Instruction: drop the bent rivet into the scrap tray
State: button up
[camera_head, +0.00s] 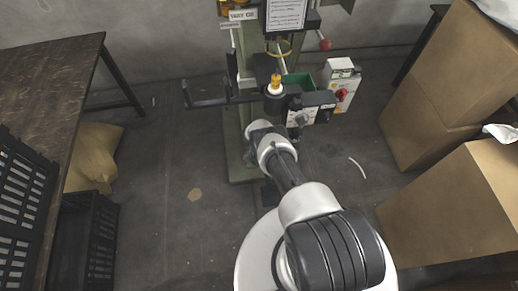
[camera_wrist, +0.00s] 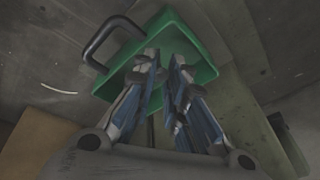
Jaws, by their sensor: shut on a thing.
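The green scrap tray (camera_wrist: 203,72) fills the upper middle of the wrist view. It also shows in the head view as a small green patch (camera_head: 298,79) at the press, partly covered by my arm. My gripper (camera_wrist: 167,62) has its blue-lined fingers close together, with the tips over the tray's opening. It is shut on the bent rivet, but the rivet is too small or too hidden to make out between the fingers. My gripper is not clearly visible in the head view.
A black loop handle (camera_wrist: 108,42) stands left of the tray. In the head view, a control box with a red knob (camera_head: 343,84) is right of the tray. Cardboard boxes (camera_head: 440,90) stand at the right, and a dark table (camera_head: 45,85) at the left. Floor between is mostly clear.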

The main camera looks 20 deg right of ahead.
jog(key=o, duration=0.8)
jog(key=shift+c, duration=0.2)
jog(key=shift+r, duration=0.6)
jog(key=p+v, duration=1.2)
jog(key=p, duration=0.2)
jog(key=shift+d, duration=0.1)
